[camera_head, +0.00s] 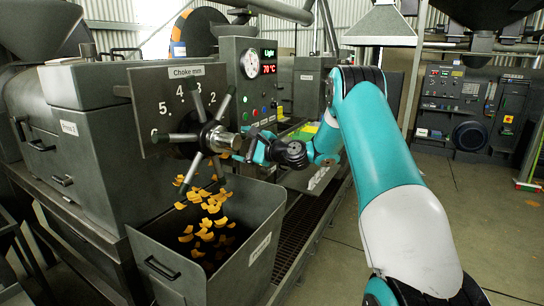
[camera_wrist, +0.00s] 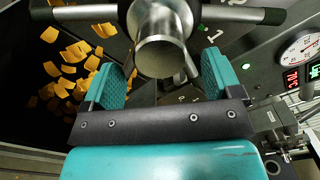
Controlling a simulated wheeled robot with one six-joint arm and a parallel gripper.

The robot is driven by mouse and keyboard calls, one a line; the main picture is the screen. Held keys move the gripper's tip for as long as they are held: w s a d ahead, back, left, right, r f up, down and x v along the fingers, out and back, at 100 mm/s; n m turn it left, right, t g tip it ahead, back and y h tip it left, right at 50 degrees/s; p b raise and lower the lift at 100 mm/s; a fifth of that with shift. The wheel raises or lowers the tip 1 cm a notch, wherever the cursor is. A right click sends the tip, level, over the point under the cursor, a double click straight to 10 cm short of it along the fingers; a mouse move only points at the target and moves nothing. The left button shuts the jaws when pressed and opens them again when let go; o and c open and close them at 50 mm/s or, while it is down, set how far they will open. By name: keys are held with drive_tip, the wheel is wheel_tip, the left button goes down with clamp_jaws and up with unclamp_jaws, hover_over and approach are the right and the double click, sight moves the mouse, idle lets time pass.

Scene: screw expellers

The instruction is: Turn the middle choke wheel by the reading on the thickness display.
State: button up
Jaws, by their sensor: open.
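The choke wheel (camera_head: 205,138) sits on the front of the near press, with dark-gripped spokes and a bare metal hub. Its plate (camera_head: 183,72) reads "Choke mm" with a numbered scale. In the wrist view the hub (camera_wrist: 160,50) stands above and between my teal fingers, and one spoke (camera_wrist: 240,15) runs right. My gripper (camera_head: 254,146) is open beside the hub's end; its fingers (camera_wrist: 160,78) show apart with no spoke clearly between them. The display (camera_head: 269,54) reads "Light" in green, with a red 70 °C readout (camera_head: 270,70) below.
A grey bin (camera_head: 165,268) stands under the wheel, with yellow-orange flakes (camera_head: 205,215) falling into it. A round gauge (camera_head: 250,64) and buttons are on the panel behind. Another machine (camera_head: 465,110) stands at right; the floor between is clear.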

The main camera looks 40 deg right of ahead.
drive_tip(key=b+v, duration=0.4)
drive_tip(key=v, duration=0.8)
drive_tip(key=shift+s, duration=0.3)
drive_tip(key=shift+d, duration=0.1)
drive_tip(key=s+a+n+g+y, duration=0.2)
drive_tip(key=a+n+g, duration=0.4)
drive_tip(key=a, duration=0.8)
drive_tip(key=s+a+n+g+y, duration=0.2)
drive_tip(key=a+n+g, duration=0.2)
drive_tip(key=a+n, duration=0.7)
drive_tip(key=s+a+f+n+g+h, duration=0.2)
drive_tip(key=s+a+n+g, duration=0.2)
drive_tip(key=s+a, duration=0.65)
drive_tip(key=s+a+f+n+g+h, duration=0.1)
drive_tip(key=s+n, duration=0.2)
drive_tip(key=s, duration=0.4)
drive_tip(key=s+f+n+g+h, duration=0.1)
drive_tip(key=s+n+g+h, duration=0.1)
drive_tip(key=s+n, duration=0.2)
drive_tip(key=s, duration=0.3)
drive_tip(key=shift+a, duration=0.35)
